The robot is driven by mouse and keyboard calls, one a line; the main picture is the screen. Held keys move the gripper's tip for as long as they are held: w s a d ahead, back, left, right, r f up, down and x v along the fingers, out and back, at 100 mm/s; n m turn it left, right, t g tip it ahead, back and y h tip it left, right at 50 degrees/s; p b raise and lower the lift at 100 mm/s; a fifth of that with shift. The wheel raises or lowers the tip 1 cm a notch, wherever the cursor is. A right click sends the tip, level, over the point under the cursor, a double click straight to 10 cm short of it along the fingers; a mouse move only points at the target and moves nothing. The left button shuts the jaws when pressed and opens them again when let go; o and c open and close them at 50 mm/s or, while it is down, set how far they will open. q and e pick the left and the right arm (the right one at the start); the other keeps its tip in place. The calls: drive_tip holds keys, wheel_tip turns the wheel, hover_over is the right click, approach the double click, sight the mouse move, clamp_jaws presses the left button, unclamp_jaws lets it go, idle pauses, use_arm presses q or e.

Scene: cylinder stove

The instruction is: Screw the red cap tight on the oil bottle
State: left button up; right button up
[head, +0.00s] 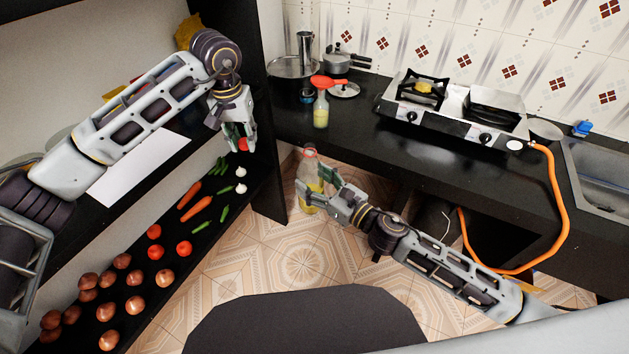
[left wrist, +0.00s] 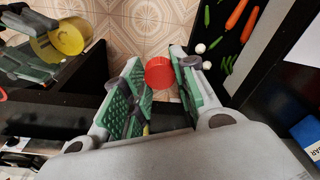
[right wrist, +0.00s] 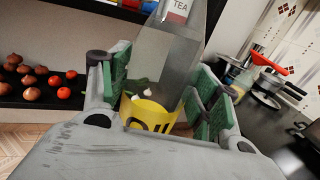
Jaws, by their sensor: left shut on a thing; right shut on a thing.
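The red cap (head: 243,144) is between the fingertips of my left gripper (head: 240,147), which is shut on it. The cap also shows clearly in the left wrist view (left wrist: 159,72). The oil bottle (head: 306,170) is clear with a yellow label and a reddish mouth. My right gripper (head: 322,184) is shut around it and holds it roughly upright in front of the counter. In the right wrist view the bottle (right wrist: 165,60) stands between the finger pads, its top out of frame. The cap is apart from the bottle, to its left in the head view.
A black shelf (head: 215,232) with vegetables is at left. The black counter (head: 345,135) carries a gas stove (head: 455,110), a small bottle (head: 321,110) and pots. An orange hose (head: 563,200) hangs at right. Tiled floor is open below the grippers.

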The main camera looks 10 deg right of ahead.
use_arm(q)
drive_tip(key=d+r+m, duration=0.2)
drive_tip(key=d+r, duration=0.8)
drive_tip(key=d, duration=0.2)
drive_tip(key=r, duration=0.1)
hover_over(310, 145)
drive_tip(key=d, duration=0.1)
drive_tip(key=shift+w+r+m, duration=0.1)
drive_tip(key=shift+m, duration=0.2)
drive_tip(key=shift+s+a, duration=0.45)
drive_tip(key=shift+a, duration=0.15)
drive_tip(key=shift+f, duration=2.05)
